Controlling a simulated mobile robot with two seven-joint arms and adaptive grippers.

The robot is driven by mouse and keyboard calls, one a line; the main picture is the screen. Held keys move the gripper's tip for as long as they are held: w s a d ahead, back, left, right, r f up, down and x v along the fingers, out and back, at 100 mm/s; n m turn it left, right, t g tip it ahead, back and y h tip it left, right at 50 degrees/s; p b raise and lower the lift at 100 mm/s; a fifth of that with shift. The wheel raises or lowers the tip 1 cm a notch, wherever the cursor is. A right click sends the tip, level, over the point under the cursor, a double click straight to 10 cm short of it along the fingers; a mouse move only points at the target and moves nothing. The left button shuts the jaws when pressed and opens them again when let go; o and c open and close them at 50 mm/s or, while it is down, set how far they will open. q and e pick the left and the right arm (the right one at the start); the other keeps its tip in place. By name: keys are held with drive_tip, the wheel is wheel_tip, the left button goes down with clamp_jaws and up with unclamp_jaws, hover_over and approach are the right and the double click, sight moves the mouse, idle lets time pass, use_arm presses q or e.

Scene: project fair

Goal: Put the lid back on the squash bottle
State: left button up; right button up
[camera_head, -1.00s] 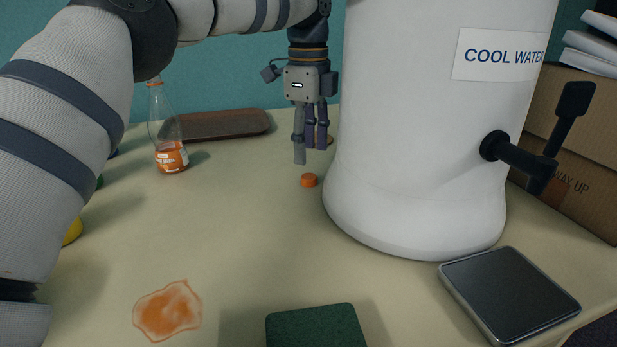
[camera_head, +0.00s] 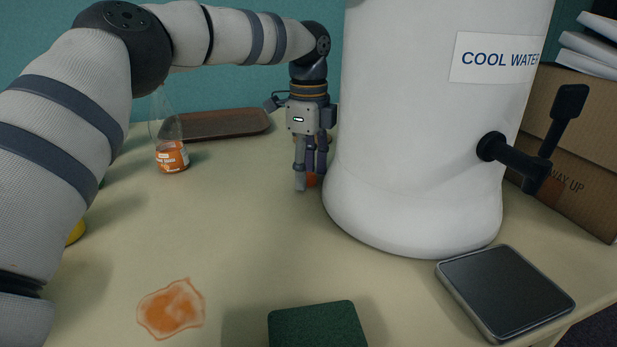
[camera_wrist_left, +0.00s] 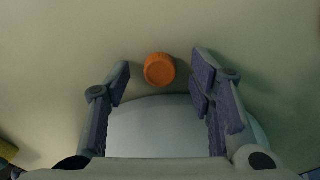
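The squash bottle (camera_head: 172,157) stands upright at the back left of the table, clear with some orange drink and an orange and white label. The orange lid (camera_wrist_left: 159,70) lies on the table between the tips of my left gripper (camera_wrist_left: 160,82) in the left wrist view. In the head view my left gripper (camera_head: 309,184) points down in front of the lid (camera_head: 312,180), partly hiding it. Its fingers are open, apart from the lid on both sides. My right gripper is in neither view.
A white water dispenser (camera_head: 415,200) stands close right of my left gripper. A brown tray (camera_head: 225,124) lies behind. An orange spill (camera_head: 171,309), a green block or sponge (camera_head: 318,327) and a dark flat drip tray (camera_head: 507,290) lie nearer. Cardboard boxes (camera_head: 570,150) stand right.

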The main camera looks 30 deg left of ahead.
sight(308, 176)
use_arm(q)
drive_tip(key=c, duration=0.7)
drive_tip(key=shift+r, duration=0.1)
drive_tip(key=shift+r, duration=0.3)
drive_tip(key=r, duration=0.3)
drive_tip(key=shift+s, duration=0.2)
drive_tip(key=s+r+p, duration=0.1)
drive_tip(key=s+r, duration=0.3)
drive_tip(key=s, duration=0.2)
drive_tip(key=s+d+r+p, duration=0.1)
drive_tip(key=s+r+p, duration=0.1)
drive_tip(key=s+r, duration=0.3)
drive_tip(key=shift+s, duration=1.3)
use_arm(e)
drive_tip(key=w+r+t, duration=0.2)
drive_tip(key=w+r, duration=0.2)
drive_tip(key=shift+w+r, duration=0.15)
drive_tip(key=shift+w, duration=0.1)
use_arm(q)
drive_tip(key=shift+r, duration=0.1)
